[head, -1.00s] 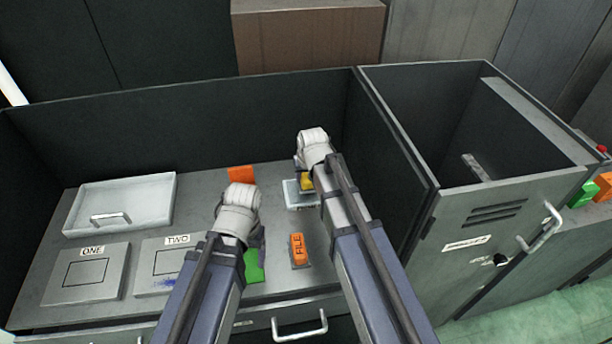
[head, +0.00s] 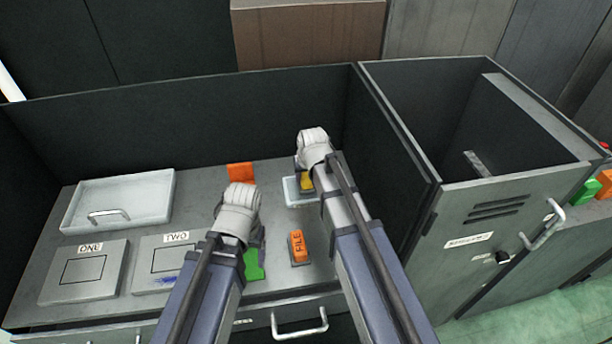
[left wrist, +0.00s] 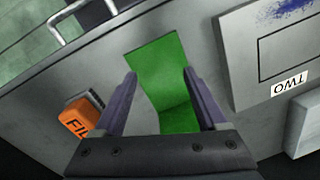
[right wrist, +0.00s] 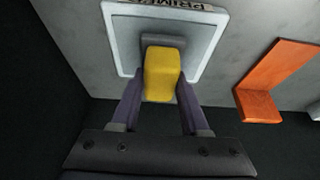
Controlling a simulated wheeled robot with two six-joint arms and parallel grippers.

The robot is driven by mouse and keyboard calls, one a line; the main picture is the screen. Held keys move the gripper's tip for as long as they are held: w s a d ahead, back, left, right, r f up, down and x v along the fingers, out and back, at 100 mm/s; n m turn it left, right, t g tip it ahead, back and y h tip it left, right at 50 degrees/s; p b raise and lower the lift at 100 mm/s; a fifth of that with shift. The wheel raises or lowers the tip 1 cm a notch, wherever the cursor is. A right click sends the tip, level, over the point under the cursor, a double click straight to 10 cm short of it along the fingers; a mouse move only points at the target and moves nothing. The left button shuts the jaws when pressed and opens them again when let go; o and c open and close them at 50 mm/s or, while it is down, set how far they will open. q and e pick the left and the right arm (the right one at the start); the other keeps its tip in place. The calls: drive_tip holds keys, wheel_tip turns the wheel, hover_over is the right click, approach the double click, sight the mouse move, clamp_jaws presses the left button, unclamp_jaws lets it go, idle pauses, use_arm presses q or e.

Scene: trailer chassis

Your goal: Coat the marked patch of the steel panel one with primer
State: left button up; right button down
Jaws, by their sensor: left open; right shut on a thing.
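Panel one (head: 84,270) is a grey plate with a black square outline, lying at the left of the bench; its marked patch looks bare grey. My right gripper (head: 305,179) is shut on a yellow block-shaped handle (right wrist: 162,76) with a grey base. It holds this over a white-rimmed tray (right wrist: 116,47) whose label reads "PRIM", partly cut off. I cannot tell whether the base touches the tray's bottom. The tray also shows in the head view (head: 292,194). My left gripper (left wrist: 160,75) is open, with a green bent piece (left wrist: 155,66) below and between its fingers.
Panel two (head: 150,283), with a blue smear, lies beside panel one. A pale lidded tray with a handle (head: 118,198) stands behind them. An orange FILE block (head: 298,246) and an orange bent piece (head: 241,174) are on the bench. Dark walls and a cabinet (head: 490,215) bound the space.

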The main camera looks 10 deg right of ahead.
sight(306, 174)
use_arm(q)
drive_tip(key=shift+f+b, duration=0.5)
use_arm(e)
drive_tip(key=shift+s+f, duration=0.1)
drive_tip(key=shift+f, duration=0.4)
idle(0.8)
use_arm(q)
drive_tip(key=shift+r, duration=0.15)
use_arm(e)
drive_tip(key=shift+r, duration=0.1)
wheel_tip(306, 174, up, 7)
drive_tip(key=p, duration=0.7)
use_arm(q)
wheel_tip(306, 174, up, 7)
idle(0.3)
